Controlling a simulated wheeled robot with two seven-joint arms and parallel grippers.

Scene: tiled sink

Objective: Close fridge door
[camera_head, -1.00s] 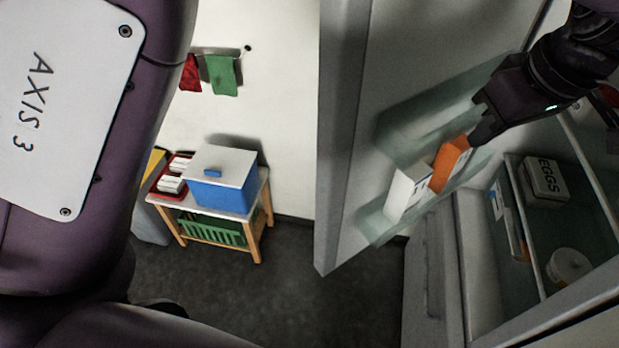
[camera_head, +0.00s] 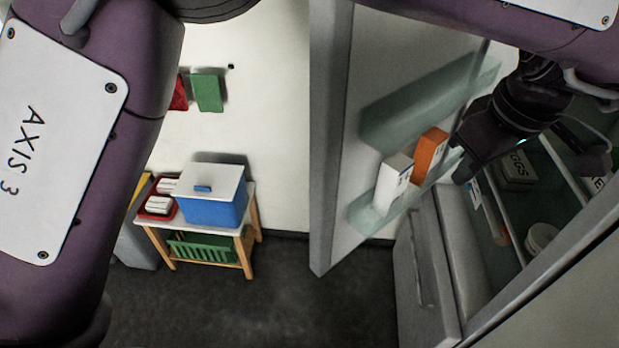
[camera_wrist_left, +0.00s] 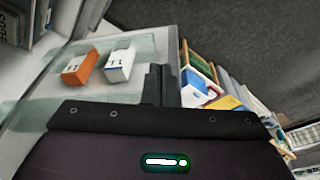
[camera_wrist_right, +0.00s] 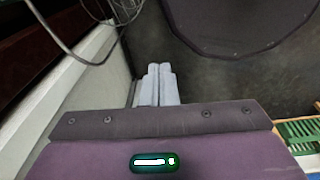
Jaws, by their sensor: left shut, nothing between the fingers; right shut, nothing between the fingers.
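The fridge door (camera_head: 333,150) stands open in the middle of the head view, its inner side facing right. Its clear shelves hold an orange carton (camera_head: 429,152) and a white carton (camera_head: 394,182); both cartons also show in the left wrist view. My left gripper (camera_head: 461,170) is shut and empty, between the door shelf and the fridge interior, just right of the orange carton. Whether it touches the door is unclear. My right gripper's pale fingers (camera_wrist_right: 158,72) are shut and empty above the floor in the right wrist view; I cannot make them out in the head view.
The fridge interior holds an egg box (camera_head: 516,172) and a white round container (camera_head: 540,238). A grey drawer front (camera_head: 420,275) is below. A small table (camera_head: 247,240) with a blue box (camera_head: 212,200) stands left of the door, with dark floor between.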

